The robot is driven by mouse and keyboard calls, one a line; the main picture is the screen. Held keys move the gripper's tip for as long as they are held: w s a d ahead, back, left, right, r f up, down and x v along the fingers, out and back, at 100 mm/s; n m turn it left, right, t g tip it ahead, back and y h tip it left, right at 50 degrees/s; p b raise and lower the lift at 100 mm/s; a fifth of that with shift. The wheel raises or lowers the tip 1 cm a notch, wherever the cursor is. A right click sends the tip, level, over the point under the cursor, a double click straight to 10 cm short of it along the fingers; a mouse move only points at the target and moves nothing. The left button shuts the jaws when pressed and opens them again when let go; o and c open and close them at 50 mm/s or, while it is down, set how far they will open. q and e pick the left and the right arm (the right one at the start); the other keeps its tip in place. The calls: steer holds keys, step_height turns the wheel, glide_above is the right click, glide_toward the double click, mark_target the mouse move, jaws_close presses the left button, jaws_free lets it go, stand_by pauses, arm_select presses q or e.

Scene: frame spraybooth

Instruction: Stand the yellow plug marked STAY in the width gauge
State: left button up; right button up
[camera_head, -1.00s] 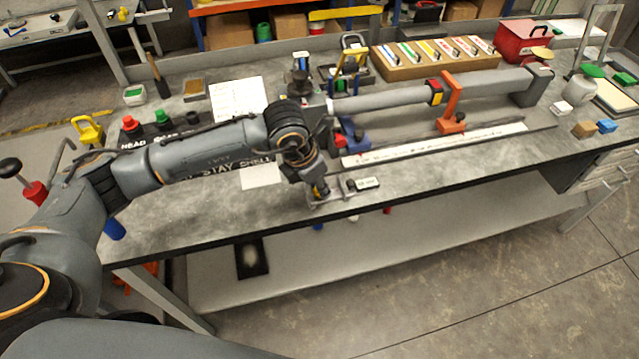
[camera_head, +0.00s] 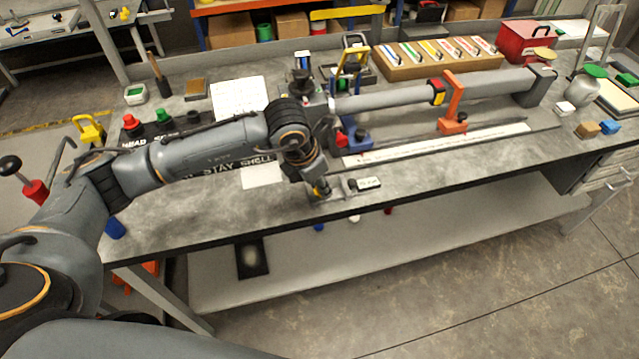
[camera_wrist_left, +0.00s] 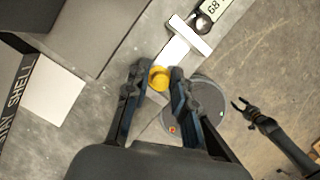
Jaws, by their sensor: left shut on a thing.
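My left gripper (camera_wrist_left: 158,88) is shut on the yellow plug (camera_wrist_left: 158,78), whose round end shows between the fingertips in the left wrist view. Any STAY marking on it is not readable. In the head view the left gripper (camera_head: 321,190) is low at the bench's front edge, beside the gauge's labelled end (camera_head: 367,184). My right gripper (camera_wrist_left: 241,105) appears open and empty at the right of the wrist view.
A grey tube (camera_head: 385,100) rests across supports behind the gripper, with an orange clamp (camera_head: 452,105). A white card (camera_head: 262,176) and the STAY SHELL lettering lie to the left. A wooden rack (camera_head: 440,58) stands at the back. The bench front right of the gauge is clear.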

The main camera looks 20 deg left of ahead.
arm_select(q)
steer(key=o, duration=0.9)
steer(key=v, duration=1.2)
steer(key=shift+f, duration=0.1)
